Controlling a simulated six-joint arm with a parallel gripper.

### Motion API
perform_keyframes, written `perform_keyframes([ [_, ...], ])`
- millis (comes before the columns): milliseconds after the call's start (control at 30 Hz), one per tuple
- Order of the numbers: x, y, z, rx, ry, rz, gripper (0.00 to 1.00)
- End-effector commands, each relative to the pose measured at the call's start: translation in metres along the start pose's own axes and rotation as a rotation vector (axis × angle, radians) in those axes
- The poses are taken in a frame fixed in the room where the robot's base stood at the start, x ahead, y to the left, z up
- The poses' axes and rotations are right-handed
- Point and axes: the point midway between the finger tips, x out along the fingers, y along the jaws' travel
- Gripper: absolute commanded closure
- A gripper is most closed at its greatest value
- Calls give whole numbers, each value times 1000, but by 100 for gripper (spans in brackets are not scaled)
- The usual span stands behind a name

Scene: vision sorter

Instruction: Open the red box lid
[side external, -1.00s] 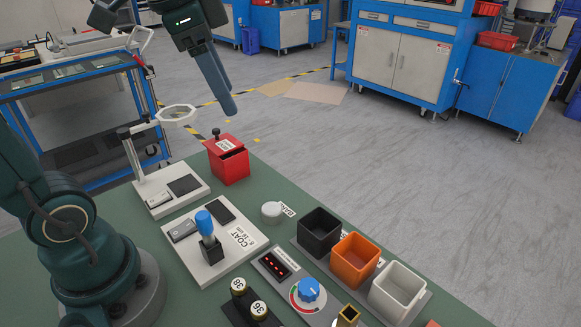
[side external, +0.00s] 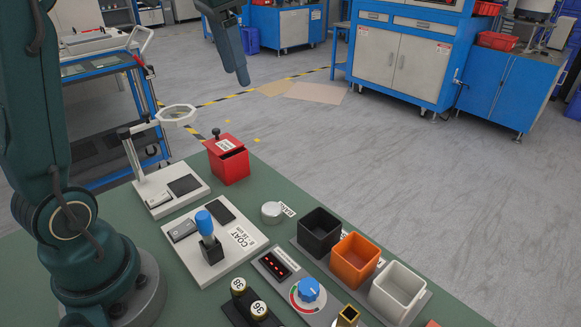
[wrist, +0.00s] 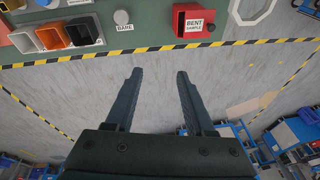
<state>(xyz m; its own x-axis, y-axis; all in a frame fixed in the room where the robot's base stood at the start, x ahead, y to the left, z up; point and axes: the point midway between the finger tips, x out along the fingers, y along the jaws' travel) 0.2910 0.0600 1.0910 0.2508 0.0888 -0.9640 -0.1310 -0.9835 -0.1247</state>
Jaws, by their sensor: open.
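The red box (side external: 229,160) stands near the far corner of the green table. Its lid (side external: 222,143) carries a white label and a black knob (side external: 216,133) at one edge. A dark band shows along the near rim beside the lid; I cannot tell how far the lid is raised. In the wrist view the red box (wrist: 180,20) is at the top, with its label reading "BENT SAMPLE". My gripper (wrist: 159,74) is open and empty, its fingers over the floor beyond the table edge. In the side view my gripper (side external: 243,78) is above and beyond the box, clear of it.
A magnifier ring on a stand (side external: 178,115) is left of the box. A blue-handled lever (side external: 205,225), a round white knob (side external: 272,211) and black (side external: 318,233), orange (side external: 355,259) and white (side external: 398,291) bins stand nearer. The air above the box is clear.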

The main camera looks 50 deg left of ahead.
Motion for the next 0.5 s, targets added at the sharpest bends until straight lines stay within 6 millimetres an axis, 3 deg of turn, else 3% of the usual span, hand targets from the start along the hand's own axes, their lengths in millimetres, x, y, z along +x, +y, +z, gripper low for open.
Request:
perform_keyframes([
  [133,36,-46,-7,-148,-85,14,46],
  [300,80,-93,2,-292,-170,35,46],
  [500,120,-122,22,-384,-239,65,46],
])
